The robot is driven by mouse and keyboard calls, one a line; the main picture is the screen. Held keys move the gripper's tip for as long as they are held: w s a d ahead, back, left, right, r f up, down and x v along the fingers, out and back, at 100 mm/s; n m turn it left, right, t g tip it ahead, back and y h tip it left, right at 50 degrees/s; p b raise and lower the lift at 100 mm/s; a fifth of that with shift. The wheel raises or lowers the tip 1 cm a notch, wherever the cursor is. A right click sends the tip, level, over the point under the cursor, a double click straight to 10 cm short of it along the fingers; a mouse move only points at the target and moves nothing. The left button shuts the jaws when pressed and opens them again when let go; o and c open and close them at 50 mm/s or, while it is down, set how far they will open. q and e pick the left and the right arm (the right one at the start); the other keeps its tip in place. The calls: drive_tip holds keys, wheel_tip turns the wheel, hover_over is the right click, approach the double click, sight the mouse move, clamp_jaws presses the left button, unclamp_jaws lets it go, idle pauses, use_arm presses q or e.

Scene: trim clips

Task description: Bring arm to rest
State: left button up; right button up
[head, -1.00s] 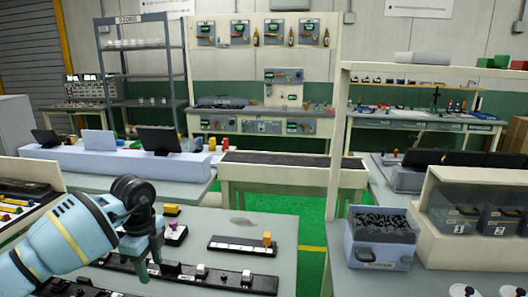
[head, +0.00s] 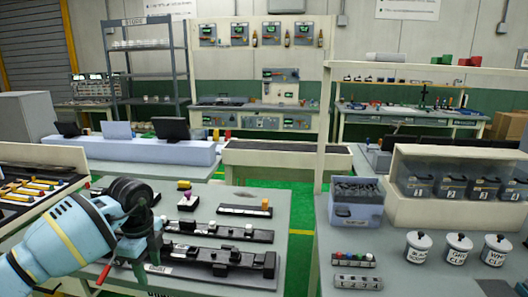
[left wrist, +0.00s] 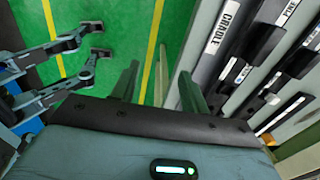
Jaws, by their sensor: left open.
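My left arm comes in from the left in the head view. Its gripper (head: 130,264) points down at the near left corner of the grey bench (head: 268,222). In the left wrist view its two fingers (left wrist: 159,78) stand apart, with green floor and a yellow line between them and nothing held. There the bench side, with a black rail labelled CRADLE (left wrist: 208,62), lies to the right of the fingers. In the head view a black rail with several blocks (head: 215,258) lies right of the gripper.
Behind the near rail are another black rail (head: 218,233), a white-topped strip (head: 243,210) and small blocks. Green floor (head: 298,252) separates the benches.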

use_arm(q)
drive_tip(key=s+d+f+m+g+h, duration=0.1)
drive_tip(key=s+d+f+m+h, duration=0.2)
drive_tip(key=d, duration=0.5)
drive_tip(key=s+d+f+m+g+h, duration=0.1)
drive_tip(key=s+d+f+h, duration=0.3)
drive_tip(key=d+f, duration=0.3)
drive_tip(key=s+d+r+n+t+h, duration=0.3)
drive_tip(key=s+d+t+h, duration=0.4)
drive_tip(key=d+h, duration=0.5)
drive_tip(key=s+a+f+n+t+y, duration=0.5)
drive_tip(key=a+f+n+t+y, duration=0.6)
drive_tip(key=n, duration=0.4)
drive_tip(key=s+a+f+n+g+y, duration=0.1)
drive_tip(key=s+a+f+g+y, duration=0.2)
drive_tip(key=s+f, duration=0.3)
drive_tip(key=s+a+f+n+g+y, duration=0.2)
drive_tip(key=s+a+f, duration=0.4)
drive_tip(key=s, duration=0.6)
drive_tip(key=shift+s+f+n+g+y, duration=0.3)
drive_tip(key=shift+s+f+g+y, duration=0.15)
drive_tip(key=shift+g, duration=0.65)
